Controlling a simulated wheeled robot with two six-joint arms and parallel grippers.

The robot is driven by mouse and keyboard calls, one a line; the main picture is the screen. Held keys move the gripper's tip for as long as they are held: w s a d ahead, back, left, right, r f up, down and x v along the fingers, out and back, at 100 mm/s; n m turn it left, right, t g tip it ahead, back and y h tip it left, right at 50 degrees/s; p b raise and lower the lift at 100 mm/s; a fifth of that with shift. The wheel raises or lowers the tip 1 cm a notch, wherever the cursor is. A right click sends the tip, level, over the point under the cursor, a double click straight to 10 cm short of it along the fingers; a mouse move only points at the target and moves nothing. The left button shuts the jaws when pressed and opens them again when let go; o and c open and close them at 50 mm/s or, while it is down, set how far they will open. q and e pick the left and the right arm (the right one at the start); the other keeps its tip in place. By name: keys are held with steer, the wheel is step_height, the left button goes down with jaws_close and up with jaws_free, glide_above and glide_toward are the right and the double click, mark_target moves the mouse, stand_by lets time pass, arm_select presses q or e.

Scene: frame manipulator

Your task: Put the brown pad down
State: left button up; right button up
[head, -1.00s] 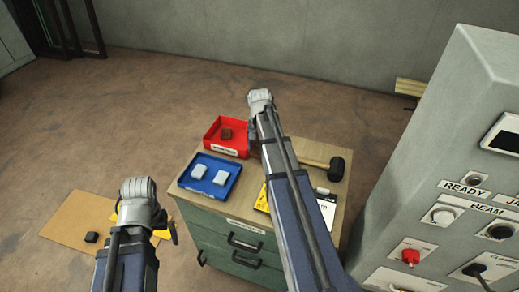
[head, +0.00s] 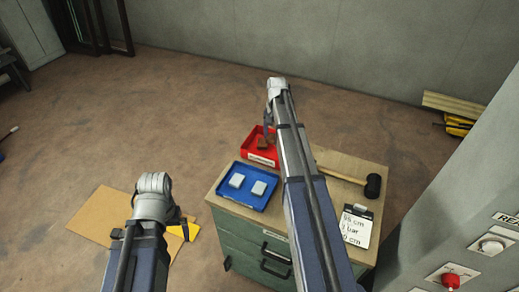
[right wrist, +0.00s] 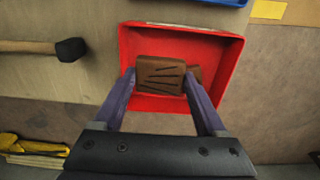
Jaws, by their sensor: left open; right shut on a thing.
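The brown pad (right wrist: 160,75), a grooved block, is between the two fingers of my right gripper (right wrist: 158,82) in the right wrist view. The gripper is shut on it, over the red tray (right wrist: 228,68). Another brown piece (right wrist: 196,72) shows just behind the pad's right side. In the head view the red tray (head: 262,158) sits at the cabinet's back left corner, with brown (head: 265,142) at my right gripper's tips. I cannot tell whether the held pad touches the tray floor. My left gripper (head: 186,227) is open, left of the cabinet, mostly hidden by its wrist.
A blue tray (head: 246,201) with two pale blocks stands in front of the red tray on the cabinet top (head: 333,160). A mallet (head: 371,186) and a clipboard (head: 357,225) lie to the right. A grey machine (head: 440,205) stands at right. Cardboard (head: 92,215) lies on the floor.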

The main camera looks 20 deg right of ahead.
mark_target(273, 157)
steer(key=shift+w, duration=0.3)
steer(key=shift+s+d+f+b, duration=0.1)
steer(key=shift+s+f+b, duration=0.05)
steer(key=shift+f+b, duration=0.5)
steer(key=shift+b, duration=0.05)
step_height(273, 157, down, 9)
steer(key=b, duration=0.9)
steer(key=shift+r, duration=0.2)
steer(key=shift+f, duration=0.15)
steer(key=o, duration=1.3)
